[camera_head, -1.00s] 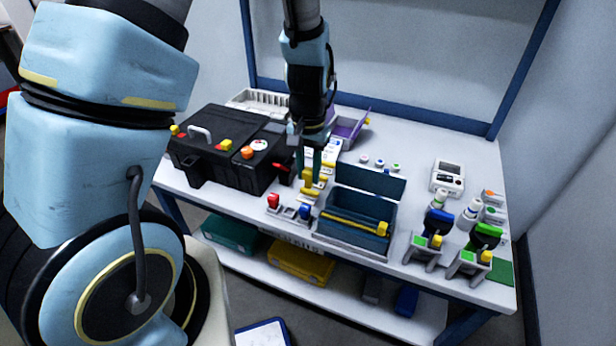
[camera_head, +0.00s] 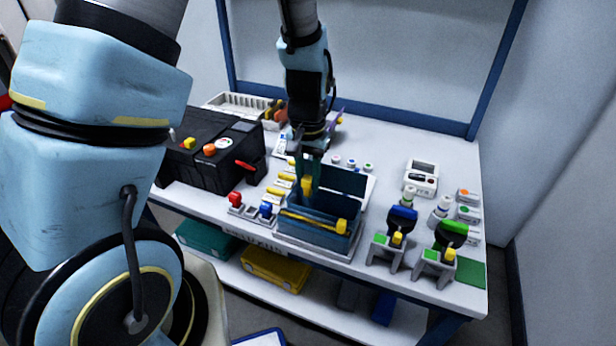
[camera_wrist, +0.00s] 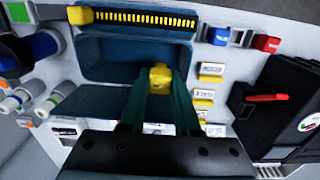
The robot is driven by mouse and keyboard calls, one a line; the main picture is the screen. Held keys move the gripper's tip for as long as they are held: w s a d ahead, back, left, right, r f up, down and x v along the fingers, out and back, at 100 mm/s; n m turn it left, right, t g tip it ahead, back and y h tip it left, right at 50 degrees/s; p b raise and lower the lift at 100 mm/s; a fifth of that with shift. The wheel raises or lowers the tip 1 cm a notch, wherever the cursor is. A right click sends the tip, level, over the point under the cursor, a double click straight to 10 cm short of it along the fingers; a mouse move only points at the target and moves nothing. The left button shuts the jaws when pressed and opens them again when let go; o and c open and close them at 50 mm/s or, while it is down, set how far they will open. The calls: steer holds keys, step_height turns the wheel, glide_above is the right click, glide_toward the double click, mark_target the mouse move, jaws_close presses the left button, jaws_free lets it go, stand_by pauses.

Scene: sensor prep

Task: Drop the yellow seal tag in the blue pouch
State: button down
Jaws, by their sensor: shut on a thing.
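My gripper (camera_head: 306,184) is shut on the yellow seal tag (camera_head: 307,186), pinched at the tips of its teal fingers. In the wrist view the tag (camera_wrist: 160,77) shows between the fingertips, over the open blue pouch (camera_wrist: 112,58). The pouch (camera_head: 318,236) is a dark blue box with its lid raised at the back and a yellow, ridged strip along its front. The tag appears above or just inside the opening; its exact height is unclear. The fingers hide part of the pouch's inside.
Several other yellow tags with white labels (camera_wrist: 210,70) lie beside the pouch. Red and blue plugs (camera_head: 265,209) stand in front of these. A black case (camera_head: 205,160) is at left. Two holders with blue and green clips (camera_head: 402,217) stand at right, with a white meter (camera_head: 421,178) behind.

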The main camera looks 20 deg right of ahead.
steer(key=shift+f+b, duration=0.4)
steer(key=shift+f, duration=0.45)
steer(key=c, duration=0.5)
jaws_free()
steer(key=shift+c, duration=0.2)
steer(key=shift+o, duration=0.2)
steer(key=shift+o, duration=1)
steer(key=shift+r, duration=0.15)
steer(key=shift+r+p, duration=3.3)
steer(key=shift+r, duration=0.15)
